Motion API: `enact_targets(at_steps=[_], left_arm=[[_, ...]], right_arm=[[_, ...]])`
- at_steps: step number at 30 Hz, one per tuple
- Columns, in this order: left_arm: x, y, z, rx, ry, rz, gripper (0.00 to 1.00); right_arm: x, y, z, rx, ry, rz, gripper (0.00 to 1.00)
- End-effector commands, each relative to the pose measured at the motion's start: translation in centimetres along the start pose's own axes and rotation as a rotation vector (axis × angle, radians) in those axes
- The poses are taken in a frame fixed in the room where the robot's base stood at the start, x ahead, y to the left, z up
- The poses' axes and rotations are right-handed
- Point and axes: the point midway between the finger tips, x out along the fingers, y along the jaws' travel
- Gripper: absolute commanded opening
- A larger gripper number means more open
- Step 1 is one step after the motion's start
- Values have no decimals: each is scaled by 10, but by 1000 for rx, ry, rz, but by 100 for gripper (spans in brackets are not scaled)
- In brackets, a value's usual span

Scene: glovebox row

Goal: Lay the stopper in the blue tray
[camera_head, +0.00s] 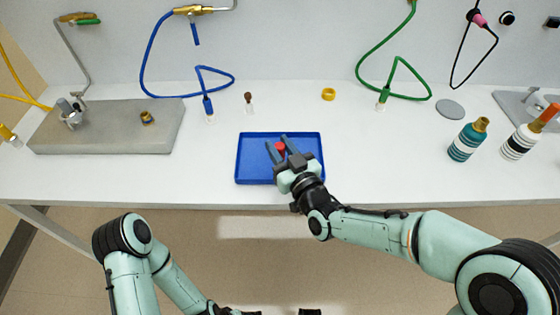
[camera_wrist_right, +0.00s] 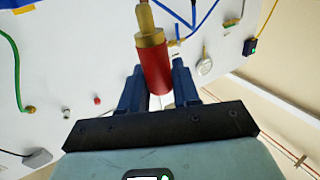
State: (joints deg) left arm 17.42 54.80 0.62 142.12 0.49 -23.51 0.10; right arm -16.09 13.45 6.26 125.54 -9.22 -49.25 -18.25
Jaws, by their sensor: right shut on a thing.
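The stopper appears to be the red piece (camera_head: 280,148) between the fingers of my right gripper (camera_head: 279,143). In the wrist view, it is a red cylinder (camera_wrist_right: 155,70) with a brass-coloured collar and stem, held between the two dark blue fingers (camera_wrist_right: 158,85). The blue tray (camera_head: 243,177) lies near the bench's front edge. My right gripper reaches over the tray from the front right. I cannot tell whether the stopper touches the tray floor. My left arm is low in front of the bench; its gripper is mostly cut off at the bottom edge.
A grey slab (camera_head: 160,128) lies left on the white bench (camera_head: 400,165). Behind the tray are a small brown-topped vial (camera_head: 248,98), a yellow ring (camera_head: 328,94) and blue and green hoses. Two bottles, teal (camera_head: 466,142) and striped (camera_head: 518,143), stand right.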

Motion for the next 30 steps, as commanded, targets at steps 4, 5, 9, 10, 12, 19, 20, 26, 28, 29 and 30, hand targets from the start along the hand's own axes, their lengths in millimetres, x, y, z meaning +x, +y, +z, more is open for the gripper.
enact_targets(at_steps=[4, 5, 9, 10, 12, 19, 20, 26, 28, 29, 30], left_arm=[[1, 0, -1, 1, 2, 1, 100], [2, 0, -1, 1, 2, 1, 100], [4, 0, -2, 1, 6, 2, 100], [4, 0, -2, 1, 6, 2, 100], [5, 0, -3, 1, 8, 2, 100], [5, 0, -3, 1, 8, 2, 100], [5, 0, -3, 1, 8, 3, 100], [8, -1, -5, 2, 13, 4, 100], [7, -1, -5, 2, 13, 3, 100], [7, -1, -5, 2, 13, 3, 100], [7, -1, -5, 2, 13, 3, 100]], right_arm=[[0, 0, 12, 1, 0, 1, 0], [0, 0, 16, 1, -1, 1, 0], [0, 0, 39, 1, -2, 0, 0], [0, 0, 43, 1, -3, -1, 0], [0, 0, 48, 1, 0, 0, 0], [0, 0, 50, 0, 2, 0, 0], [0, 0, 50, 0, 2, 0, 0], [0, 0, 53, 0, 1, 0, 41], [0, 0, 52, 0, 1, 0, 56], [0, 0, 52, 0, 1, 0, 56], [0, 0, 52, 0, 1, 0, 56]])
